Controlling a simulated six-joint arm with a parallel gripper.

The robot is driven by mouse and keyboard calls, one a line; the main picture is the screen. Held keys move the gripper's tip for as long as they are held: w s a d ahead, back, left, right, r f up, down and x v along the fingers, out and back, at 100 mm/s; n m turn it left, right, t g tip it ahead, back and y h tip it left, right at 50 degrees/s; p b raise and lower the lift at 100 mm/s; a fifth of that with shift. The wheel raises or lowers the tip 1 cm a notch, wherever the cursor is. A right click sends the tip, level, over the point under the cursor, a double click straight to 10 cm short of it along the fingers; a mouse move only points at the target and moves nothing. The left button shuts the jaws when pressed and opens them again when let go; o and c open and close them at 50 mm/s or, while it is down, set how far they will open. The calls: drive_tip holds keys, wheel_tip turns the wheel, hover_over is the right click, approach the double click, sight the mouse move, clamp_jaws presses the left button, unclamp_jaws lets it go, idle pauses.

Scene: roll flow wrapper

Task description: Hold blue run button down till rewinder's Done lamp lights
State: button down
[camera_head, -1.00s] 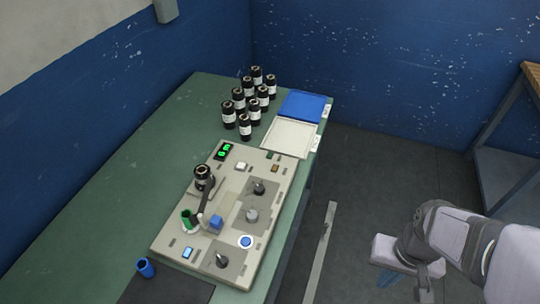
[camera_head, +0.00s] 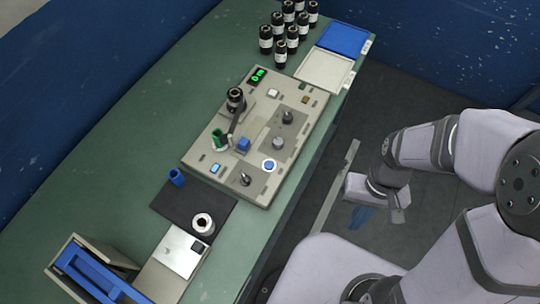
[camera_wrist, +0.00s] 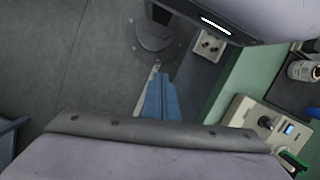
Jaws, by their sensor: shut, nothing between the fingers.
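The rewinder console (camera_head: 200,160) stands on the green bench. A round blue button with a pale ring (camera_head: 268,165) is on its near right part; I take this as the run button. A lit rectangular blue button (camera_head: 215,168) and a blue block (camera_head: 243,144) are also on the console. Two small lamps, one dark green and one amber (camera_head: 305,99), sit at its far right; I cannot read which is Done, and neither looks brightly lit. My gripper (camera_head: 361,217) is shut and empty over the floor, right of the bench and apart from the console. Its blue fingers show in the wrist view (camera_wrist: 162,97).
Black spools (camera_head: 281,50) stand in rows behind the console, with a blue tray (camera_head: 342,38) and a white tray (camera_head: 322,70) beside them. A dark mat (camera_head: 190,205) holds a blue tube (camera_head: 177,177) and a pale roll (camera_head: 203,223). Black knobs (camera_head: 288,117) rise near the button.

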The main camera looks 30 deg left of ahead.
drive_tip(key=s+a+m+g+y+p, duration=0.1)
drive_tip(key=s+a+m+g+y, duration=0.1)
drive_tip(key=a, duration=0.8)
wheel_tip(320, 180, up, 5)
drive_tip(key=m+t+y, duration=0.3)
drive_tip(key=m+y, duration=0.4)
drive_tip(key=m, duration=0.1)
hover_over(273, 165)
drive_tip(key=shift+d+f, duration=0.1)
drive_tip(key=shift+f, duration=0.05)
wheel_tip(273, 165, down, 7)
drive_tip(key=b, duration=0.5)
drive_tip(key=shift+f, duration=0.1)
drive_tip(key=shift+f+b, duration=0.85)
drive_tip(key=shift+b, duration=0.05)
